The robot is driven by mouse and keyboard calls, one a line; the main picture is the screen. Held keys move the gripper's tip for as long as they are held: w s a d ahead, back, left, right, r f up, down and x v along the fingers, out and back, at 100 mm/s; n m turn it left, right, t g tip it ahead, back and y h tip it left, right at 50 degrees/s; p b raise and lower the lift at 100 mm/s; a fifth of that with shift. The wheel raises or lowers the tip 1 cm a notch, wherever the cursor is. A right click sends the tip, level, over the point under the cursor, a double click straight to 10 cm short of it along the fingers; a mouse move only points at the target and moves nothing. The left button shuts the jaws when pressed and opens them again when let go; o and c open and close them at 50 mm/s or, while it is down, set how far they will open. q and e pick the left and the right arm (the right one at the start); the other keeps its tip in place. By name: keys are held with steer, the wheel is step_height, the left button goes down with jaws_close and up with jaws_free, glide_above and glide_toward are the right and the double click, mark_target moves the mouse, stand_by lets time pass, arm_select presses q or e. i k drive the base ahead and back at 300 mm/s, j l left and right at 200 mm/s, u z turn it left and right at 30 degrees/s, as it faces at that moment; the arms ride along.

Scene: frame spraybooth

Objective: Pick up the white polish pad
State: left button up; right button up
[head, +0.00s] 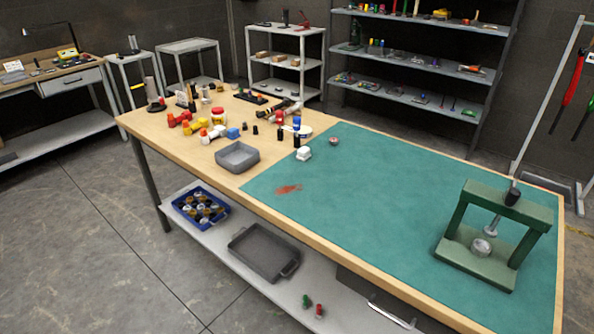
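No clearly recognisable polish pad shows at this size. A small white, lumpy object (303,154) sits at the left back edge of the green mat on the workbench. A flat white round piece (306,131) lies just behind it, partly hidden by small dark and blue items. I cannot tell which of these, if either, is the white polish pad. Neither of my grippers is in view.
The green mat (390,190) is mostly clear, with a green press (475,265) at its right. A grey tray (237,157) and several small red, yellow and blue items crowd the bench's left. Shelves stand behind; a lower shelf holds a blue crate (187,212).

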mark_target(303, 154)
steer(key=j+z, duration=0.1)
steer(key=z, duration=0.35)
steer(key=j+z, duration=0.1)
steer(key=z, duration=0.35)
steer(key=j+z, duration=0.1)
steer(key=z, duration=0.4)
steer(key=j+z, duration=0.25)
steer(key=j, duration=0.2)
steer(key=k+j+z, duration=0.2)
steer(key=j, duration=0.25)
steer(key=k+j+z, duration=0.1)
steer(key=j+z, duration=0.15)
steer(key=j, duration=0.15)
steer(key=k+j+z, duration=0.25)
steer(key=j, duration=0.15)
steer(key=k+j+z, duration=0.2)
steer(key=j, duration=0.2)
steer(key=k+j+z, duration=0.25)
steer(key=i+j, duration=0.05)
